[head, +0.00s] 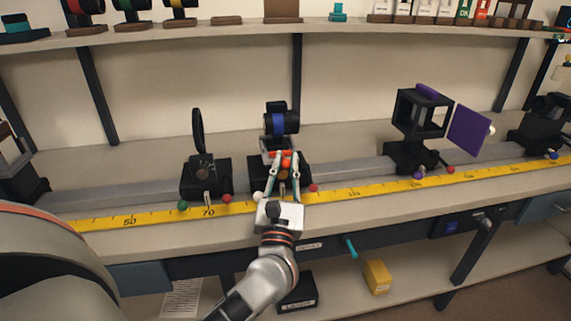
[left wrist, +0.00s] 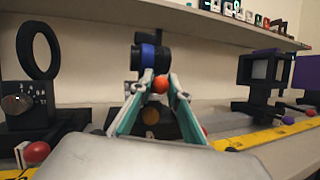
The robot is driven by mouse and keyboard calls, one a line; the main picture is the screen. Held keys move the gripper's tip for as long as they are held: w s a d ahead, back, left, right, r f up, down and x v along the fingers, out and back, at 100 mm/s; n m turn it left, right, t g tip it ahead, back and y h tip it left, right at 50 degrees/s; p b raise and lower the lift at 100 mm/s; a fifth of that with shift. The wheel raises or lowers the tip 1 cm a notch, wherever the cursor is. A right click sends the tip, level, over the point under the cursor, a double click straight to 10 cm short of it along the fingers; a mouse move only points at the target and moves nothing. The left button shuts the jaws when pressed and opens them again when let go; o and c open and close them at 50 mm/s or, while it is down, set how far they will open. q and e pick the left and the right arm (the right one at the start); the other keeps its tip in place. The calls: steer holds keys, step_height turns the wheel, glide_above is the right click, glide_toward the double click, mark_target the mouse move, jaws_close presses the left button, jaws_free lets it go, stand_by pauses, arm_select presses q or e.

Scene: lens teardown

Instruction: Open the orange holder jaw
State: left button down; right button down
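The holder with the orange jaw (head: 279,154) stands on the rail at the middle of the head view. A black lens barrel with a blue band (head: 280,122) sits above it and also shows in the left wrist view (left wrist: 148,53). A round orange knob (left wrist: 160,86) is at the holder's front. My left gripper (head: 285,158) reaches the holder from the front. In the left wrist view its fingertips (left wrist: 160,80) are on both sides of the orange knob and appear to touch it. The fingers hide part of the holder. My right gripper is not in view.
A black ring mount (head: 206,170) stands left of the holder on the rail. A black cube mount (head: 421,115) with a purple plate (head: 469,131) stands to the right. A yellow scale (head: 350,193) runs along the front. A shelf (head: 230,37) with parts hangs above.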

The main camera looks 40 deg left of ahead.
arm_select(q)
steer(key=shift+s+d+r, duration=0.1)
steer(key=shift+s+d, duration=0.2)
steer(key=c, duration=1.9)
jaws_free()
steer(key=shift+s, duration=0.1)
steer(key=v, duration=1.2)
steer(key=shift+d, duration=0.1)
